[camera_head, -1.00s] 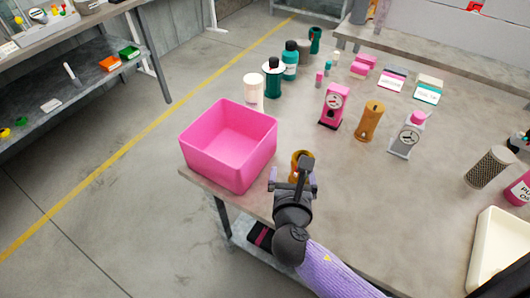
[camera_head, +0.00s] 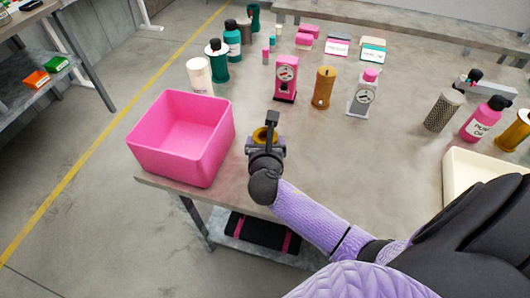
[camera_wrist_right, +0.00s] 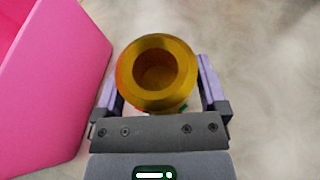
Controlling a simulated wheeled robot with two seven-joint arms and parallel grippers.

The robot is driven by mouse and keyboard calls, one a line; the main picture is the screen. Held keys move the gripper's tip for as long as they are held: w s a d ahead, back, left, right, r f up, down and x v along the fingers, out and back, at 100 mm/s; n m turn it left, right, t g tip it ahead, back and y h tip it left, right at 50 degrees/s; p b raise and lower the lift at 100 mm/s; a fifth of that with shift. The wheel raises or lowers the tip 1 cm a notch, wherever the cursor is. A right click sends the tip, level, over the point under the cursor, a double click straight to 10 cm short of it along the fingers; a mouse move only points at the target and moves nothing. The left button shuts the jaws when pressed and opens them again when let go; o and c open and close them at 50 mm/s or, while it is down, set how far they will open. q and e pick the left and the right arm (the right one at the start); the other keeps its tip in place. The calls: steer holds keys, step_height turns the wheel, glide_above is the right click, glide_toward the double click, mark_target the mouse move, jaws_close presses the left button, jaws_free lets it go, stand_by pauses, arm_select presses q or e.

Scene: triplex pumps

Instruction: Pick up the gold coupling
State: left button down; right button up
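The gold coupling (camera_head: 259,134) is a short gold ring with a round hole on top. It stands near the table's front edge, just right of the pink bin. In the right wrist view the gold coupling (camera_wrist_right: 158,72) sits between my two fingers, hole facing the camera. My right gripper (camera_head: 265,147) has a finger against each side of it and looks shut on it; the right wrist view shows both fingers (camera_wrist_right: 159,88) close to its sides. Its lower part is mostly hidden, so I cannot tell whether it touches the table. My left gripper is not in view.
The pink bin (camera_head: 205,155) stands close left of my right gripper, at the table edge. Behind are a pink gauge unit (camera_head: 286,78), a bronze cylinder (camera_head: 323,88) and a grey gauge unit (camera_head: 363,95). A cream tray (camera_head: 462,172) lies right. The table middle is clear.

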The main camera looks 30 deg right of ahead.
jaws_close()
steer(key=shift+r, duration=0.1)
